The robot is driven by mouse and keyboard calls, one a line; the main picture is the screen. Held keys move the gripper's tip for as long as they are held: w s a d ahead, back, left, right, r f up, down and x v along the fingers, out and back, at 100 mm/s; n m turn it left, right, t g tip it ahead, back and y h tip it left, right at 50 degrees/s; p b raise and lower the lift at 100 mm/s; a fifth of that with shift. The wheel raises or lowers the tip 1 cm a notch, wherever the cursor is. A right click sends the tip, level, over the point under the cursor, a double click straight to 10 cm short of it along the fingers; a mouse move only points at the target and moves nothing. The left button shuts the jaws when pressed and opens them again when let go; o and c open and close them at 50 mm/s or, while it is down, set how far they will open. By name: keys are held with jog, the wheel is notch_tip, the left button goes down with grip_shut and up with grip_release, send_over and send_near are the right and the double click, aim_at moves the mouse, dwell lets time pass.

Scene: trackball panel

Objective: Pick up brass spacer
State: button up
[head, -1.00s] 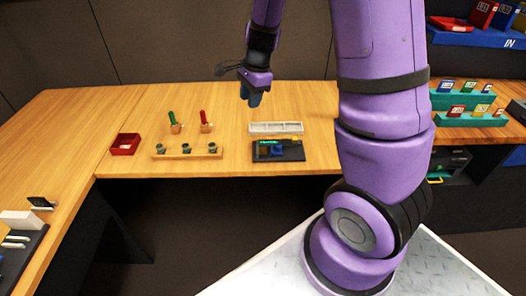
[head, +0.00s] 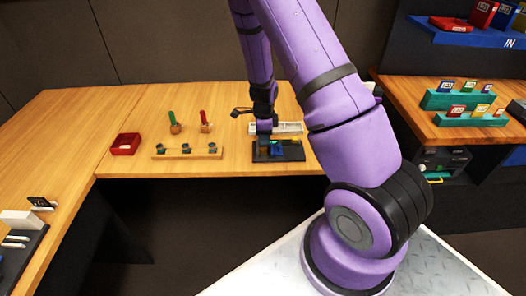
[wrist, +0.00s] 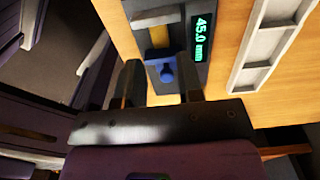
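My gripper (head: 264,138) is low over the dark gauge block (head: 292,152) on the wooden table in the head view. In the wrist view its two dark fingers (wrist: 160,76) are apart, with the gauge (wrist: 217,18) just beyond them. A yellow brass-coloured piece (wrist: 159,37), which looks like the brass spacer, lies on the gauge between grey parts, ahead of the fingertips. A blue knob-like part (wrist: 184,72) shows close to the right finger; I cannot tell if they touch. The gauge's green display (wrist: 202,38) reads 45.0. The spacer cannot be made out in the head view.
A pale compartment tray (head: 290,128) lies behind the gauge. To the left are a wooden rack (head: 187,154) with several dark pieces, green-handled and red-handled tools (head: 204,122), and a red bin (head: 125,144). Clear table lies between the rack and gauge.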

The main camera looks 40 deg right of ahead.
aim_at(264, 148)
jog(key=shift+s+d+f, duration=0.1)
jog(key=shift+f, duration=2.85)
grip_shut()
